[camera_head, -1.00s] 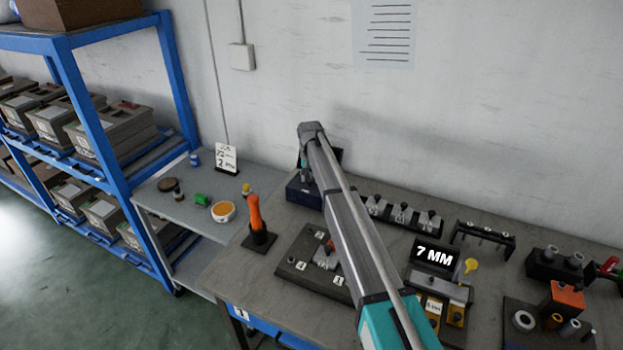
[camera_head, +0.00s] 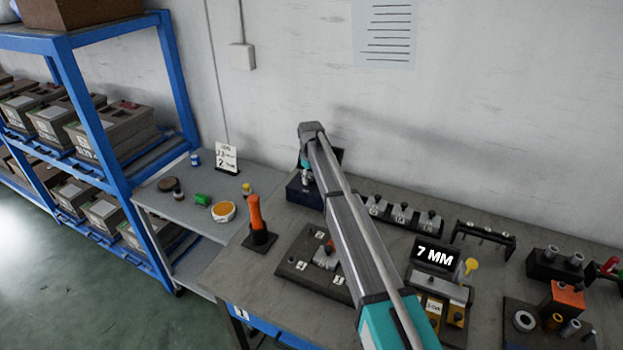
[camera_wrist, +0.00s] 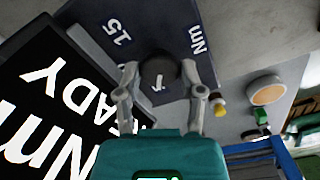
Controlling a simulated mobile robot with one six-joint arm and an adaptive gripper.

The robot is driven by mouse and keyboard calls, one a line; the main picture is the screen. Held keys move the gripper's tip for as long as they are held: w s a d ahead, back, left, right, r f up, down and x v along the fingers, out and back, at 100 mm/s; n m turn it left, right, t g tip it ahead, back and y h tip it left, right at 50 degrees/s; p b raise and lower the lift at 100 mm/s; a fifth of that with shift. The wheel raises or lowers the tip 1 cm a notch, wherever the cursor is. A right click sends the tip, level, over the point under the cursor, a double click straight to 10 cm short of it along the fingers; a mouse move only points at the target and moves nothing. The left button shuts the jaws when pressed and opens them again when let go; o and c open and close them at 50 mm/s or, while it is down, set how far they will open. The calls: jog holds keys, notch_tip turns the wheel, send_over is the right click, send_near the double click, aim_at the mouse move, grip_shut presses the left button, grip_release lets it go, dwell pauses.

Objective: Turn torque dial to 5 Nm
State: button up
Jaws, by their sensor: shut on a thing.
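The torque dial (camera_wrist: 160,70) is a dark round knob with a white mark, on a dark blue box (camera_wrist: 100,32) printed with white "15" and "Nm". My gripper (camera_wrist: 160,75) has its two grey fingers shut on the sides of the dial in the wrist view. A black display (camera_wrist: 45,110) beside it shows part of "READY" and "Nm" in white; any number is out of view.
In the head view an orange-handled tool (camera_head: 256,215) stands in a black holder left of the box. A dark fixture plate (camera_head: 290,268) lies in front. A "7 MM" display (camera_head: 435,254) and several small fixtures are on the right. A side table (camera_head: 165,205) holds small containers.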

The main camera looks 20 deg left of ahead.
jog(key=shift+s+n, duration=0.1)
jog(key=shift+n, duration=0.2)
jog(key=o, duration=1.2)
jog(key=shift+c, duration=0.2)
jog(key=shift+r, duration=0.1)
